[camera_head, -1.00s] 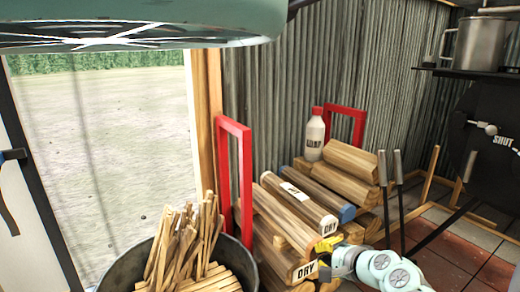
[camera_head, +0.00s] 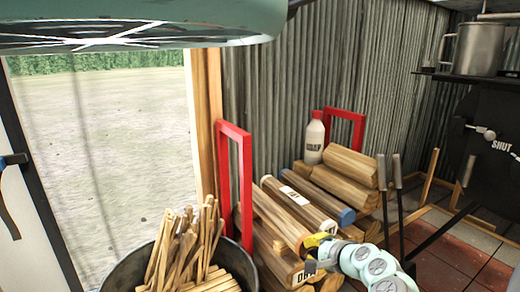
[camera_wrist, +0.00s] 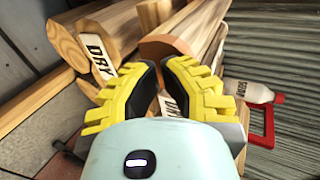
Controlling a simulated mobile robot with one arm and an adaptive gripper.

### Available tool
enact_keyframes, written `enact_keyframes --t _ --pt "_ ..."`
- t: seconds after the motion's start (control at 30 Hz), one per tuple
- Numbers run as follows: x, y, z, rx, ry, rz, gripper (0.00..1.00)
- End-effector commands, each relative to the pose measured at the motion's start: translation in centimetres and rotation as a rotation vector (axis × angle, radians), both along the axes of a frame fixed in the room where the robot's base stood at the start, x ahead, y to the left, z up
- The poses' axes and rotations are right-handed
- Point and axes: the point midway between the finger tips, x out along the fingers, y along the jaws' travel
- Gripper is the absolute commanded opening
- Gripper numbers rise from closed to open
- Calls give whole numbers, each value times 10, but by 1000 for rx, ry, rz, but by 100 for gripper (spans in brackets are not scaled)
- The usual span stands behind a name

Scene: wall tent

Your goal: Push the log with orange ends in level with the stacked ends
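My gripper (camera_head: 314,252) is at the near ends of the stack, by the orange log's near end; contact cannot be told. In the wrist view my gripper (camera_wrist: 159,65) has yellow fingers with black pads, with a narrow gap between them and no held object visible.
Several logs with DRY labels (camera_wrist: 98,55) are below. A red frame (camera_head: 233,180) stands left of the stack, another (camera_head: 346,116) behind. A white SOAP bottle (camera_head: 314,139), a kindling bucket (camera_head: 115,275), upright tools (camera_head: 399,205) and a black stove (camera_head: 495,135) surround it.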

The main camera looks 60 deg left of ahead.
Motion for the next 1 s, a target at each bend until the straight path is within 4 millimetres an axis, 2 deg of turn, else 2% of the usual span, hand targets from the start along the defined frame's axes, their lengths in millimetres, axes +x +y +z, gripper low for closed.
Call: enact_keyframes --t 0.27,0.7,0.87,1.0 --pt "-1 3 0 0 2 4 0" --pt "1 24 1 2 1 4 0" --pt "1 18 1 2 2 1 0" --pt "-1 4 1 -2 5 1 0"
